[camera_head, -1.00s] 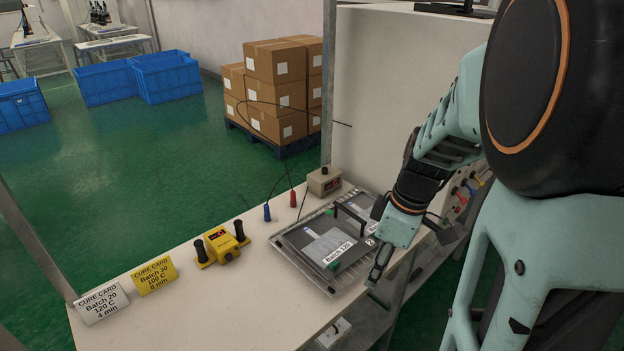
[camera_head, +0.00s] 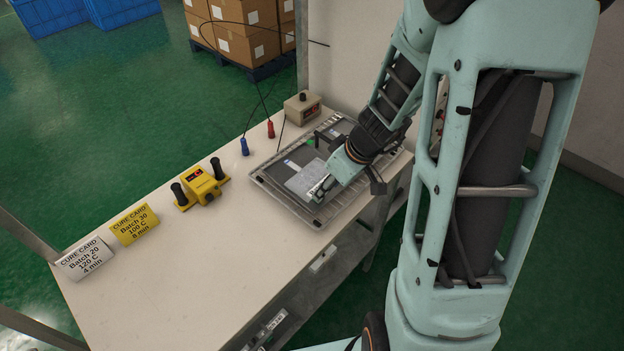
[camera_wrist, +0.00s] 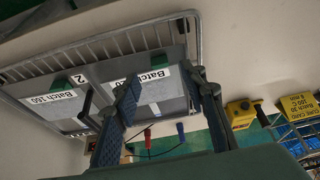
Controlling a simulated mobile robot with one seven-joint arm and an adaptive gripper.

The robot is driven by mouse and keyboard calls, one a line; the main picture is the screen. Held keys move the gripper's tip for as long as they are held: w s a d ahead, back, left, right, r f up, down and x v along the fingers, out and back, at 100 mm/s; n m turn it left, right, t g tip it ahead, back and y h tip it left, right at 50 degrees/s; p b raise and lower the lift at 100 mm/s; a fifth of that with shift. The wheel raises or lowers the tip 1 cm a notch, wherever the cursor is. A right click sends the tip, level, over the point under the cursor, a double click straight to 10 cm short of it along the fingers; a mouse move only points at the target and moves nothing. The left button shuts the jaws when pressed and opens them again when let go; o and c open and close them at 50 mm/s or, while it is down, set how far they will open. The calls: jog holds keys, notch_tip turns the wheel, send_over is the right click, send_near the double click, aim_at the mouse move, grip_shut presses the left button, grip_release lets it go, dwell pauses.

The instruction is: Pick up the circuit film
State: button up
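A pale grey circuit film (camera_head: 303,180) lies on a dark plate in a wire rack (camera_head: 262,183) on the bench. In the wrist view, the film (camera_wrist: 168,92) shows between my fingers, beside a partly hidden "Batch" label ending in 20. My gripper (camera_head: 319,189) is above the near part of the rack, close to the film. In the wrist view, its fingers (camera_wrist: 163,82) are apart with nothing held. I cannot tell whether the fingertips touch the film.
A black handle (camera_wrist: 86,105) stands between the two films. A yellow two-handled device (camera_head: 203,186), a small grey box (camera_head: 302,107), and blue (camera_head: 244,147) and red (camera_head: 270,129) plugs stand nearby. White (camera_head: 86,258) and yellow (camera_head: 134,225) cure cards stand left. Bench middle is clear.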

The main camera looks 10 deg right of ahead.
aim_at(323, 203)
jog(key=shift+x, duration=2.3)
jog(key=shift+s+d+f, duration=0.1)
jog(key=shift+c, duration=0.2)
jog(key=c, duration=0.8)
